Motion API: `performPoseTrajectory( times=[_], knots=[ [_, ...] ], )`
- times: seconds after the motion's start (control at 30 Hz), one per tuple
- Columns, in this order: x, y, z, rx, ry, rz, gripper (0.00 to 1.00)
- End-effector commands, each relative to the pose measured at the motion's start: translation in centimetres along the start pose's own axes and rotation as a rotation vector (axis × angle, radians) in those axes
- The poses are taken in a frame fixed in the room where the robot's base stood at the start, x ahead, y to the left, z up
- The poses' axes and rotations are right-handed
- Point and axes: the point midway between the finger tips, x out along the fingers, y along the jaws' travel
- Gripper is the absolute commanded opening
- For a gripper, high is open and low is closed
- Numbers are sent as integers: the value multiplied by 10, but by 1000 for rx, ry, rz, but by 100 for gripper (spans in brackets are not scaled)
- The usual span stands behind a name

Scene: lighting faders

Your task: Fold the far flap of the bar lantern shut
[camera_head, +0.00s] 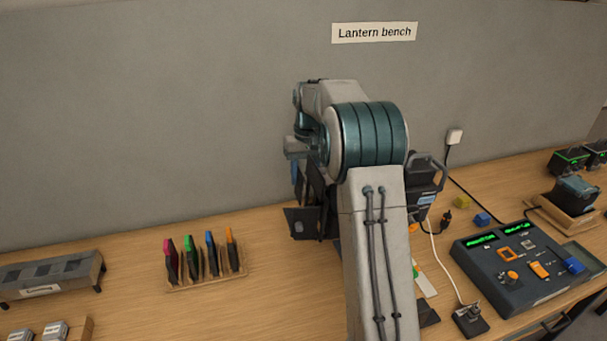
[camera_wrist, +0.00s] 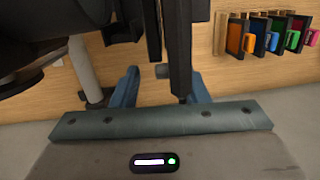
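The bar lantern is mostly hidden behind my arm in the head view. A dark body with a handle (camera_head: 424,186) shows right of the arm, and a black flap-like plate (camera_head: 303,222) sticks out left of it; both seem to be the lantern's. In the wrist view dark parts fill the upper left, and a thin dark upright plate (camera_wrist: 180,45) stands by my gripper (camera_wrist: 160,82). The two blue fingers are wide apart. The plate overlaps the right finger in the picture; I cannot tell whether they touch. Which plate is the far flap is unclear.
A wooden rack (camera_head: 207,281) of coloured filters stands left of the arm. A grey box (camera_head: 50,274) lies at far left. A fader console (camera_head: 520,265) and a cable are at right. The grey wall (camera_head: 170,120) rises close behind the bench.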

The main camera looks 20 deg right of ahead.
Motion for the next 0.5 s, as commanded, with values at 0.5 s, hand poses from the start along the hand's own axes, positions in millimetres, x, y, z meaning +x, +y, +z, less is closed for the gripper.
performPoseTrajectory(
  times=[0.5],
  knots=[
    [-36,-2,-1,-2,5,-1,41]
  ],
)
